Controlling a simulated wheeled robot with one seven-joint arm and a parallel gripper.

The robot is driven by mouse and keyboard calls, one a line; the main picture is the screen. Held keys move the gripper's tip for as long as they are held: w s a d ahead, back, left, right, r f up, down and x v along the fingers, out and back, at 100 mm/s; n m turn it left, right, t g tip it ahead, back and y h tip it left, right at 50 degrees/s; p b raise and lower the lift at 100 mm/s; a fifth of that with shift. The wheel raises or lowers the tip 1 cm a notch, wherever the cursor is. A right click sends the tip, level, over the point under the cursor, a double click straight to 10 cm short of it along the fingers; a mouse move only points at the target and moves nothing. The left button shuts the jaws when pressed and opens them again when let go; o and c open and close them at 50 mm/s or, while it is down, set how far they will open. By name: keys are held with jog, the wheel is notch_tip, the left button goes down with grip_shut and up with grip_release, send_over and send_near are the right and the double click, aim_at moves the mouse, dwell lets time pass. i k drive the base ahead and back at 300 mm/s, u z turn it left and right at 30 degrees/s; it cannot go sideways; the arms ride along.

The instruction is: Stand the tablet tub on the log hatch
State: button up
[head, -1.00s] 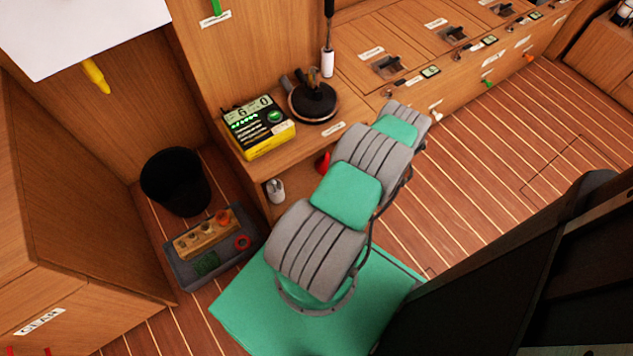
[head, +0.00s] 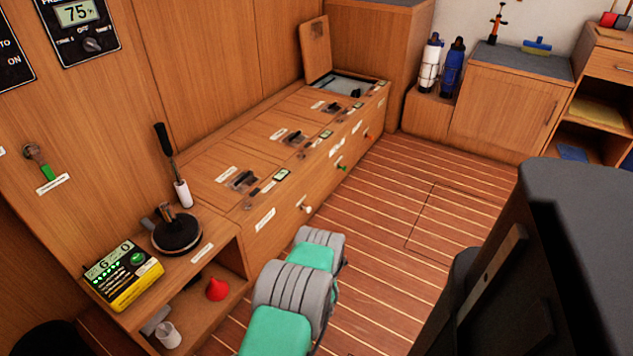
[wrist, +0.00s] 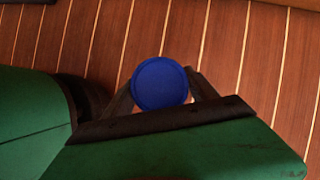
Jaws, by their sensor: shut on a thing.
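A round thing with a blue top, likely the tablet tub (wrist: 160,80), sits in the middle of the wrist view. My gripper (wrist: 161,97) is shut on it, with one dark fingertip on each side. The tub is seen end-on, so its sides and label are hidden. Planked floor shows behind it. The head view shows a wooden bench with several hatch lids in a row, such as a near lid (head: 222,190) and a middle lid (head: 268,148). Their labels are too small to read, so I cannot tell which is the log hatch.
The bench's far compartment stands open, its lid (head: 315,48) raised. Latches and small displays line the hatches. A yellow meter (head: 124,275) and a black round device (head: 177,232) stand on the near shelf. The planked floor (head: 400,220) is mostly clear.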

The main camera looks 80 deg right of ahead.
aim_at(311, 97)
jog(key=z, duration=3.65)
jog(key=i, duration=4.65)
jog(key=u, duration=2.4)
